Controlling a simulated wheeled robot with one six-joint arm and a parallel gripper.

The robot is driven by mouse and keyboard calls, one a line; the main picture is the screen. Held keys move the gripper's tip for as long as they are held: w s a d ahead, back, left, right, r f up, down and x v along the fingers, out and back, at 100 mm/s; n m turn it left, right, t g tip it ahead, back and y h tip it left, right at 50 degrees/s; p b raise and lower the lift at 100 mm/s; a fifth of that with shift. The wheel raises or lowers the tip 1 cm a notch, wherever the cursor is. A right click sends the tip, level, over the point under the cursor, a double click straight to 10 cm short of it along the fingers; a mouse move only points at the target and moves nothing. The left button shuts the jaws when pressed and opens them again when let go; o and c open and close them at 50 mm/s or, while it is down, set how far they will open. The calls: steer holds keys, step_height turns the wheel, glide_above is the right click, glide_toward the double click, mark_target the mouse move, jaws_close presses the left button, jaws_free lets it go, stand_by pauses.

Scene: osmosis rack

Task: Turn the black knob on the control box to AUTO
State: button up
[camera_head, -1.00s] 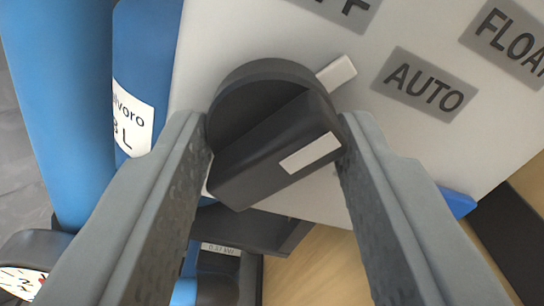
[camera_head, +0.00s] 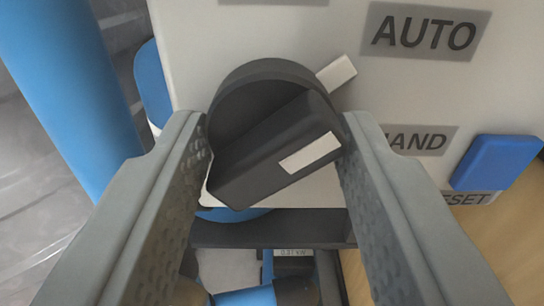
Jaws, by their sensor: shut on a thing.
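The black knob (camera_head: 270,130) sits on the pale face of the control box (camera_head: 215,35). My gripper (camera_head: 275,150) is shut on the knob, one finger on each side. A white bar (camera_head: 310,153) marks the knob's grip, and a white tab (camera_head: 337,73) sticks out from its upper right rim. The tab points up and right toward the AUTO label (camera_head: 424,32). The AUTO label is fully readable. The HAND label (camera_head: 422,140) is partly hidden by my right finger.
A blue button (camera_head: 496,162) stands out at the box's right, partly over a RESET label (camera_head: 470,197). A blue pipe (camera_head: 70,90) runs down the left. A dark ledge (camera_head: 265,230) and blue parts lie below the box.

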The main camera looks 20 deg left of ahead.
steer(key=o, duration=1)
steer(key=shift+s, duration=0.1)
steer(key=v, duration=1.7)
steer(key=shift+s, duration=0.1)
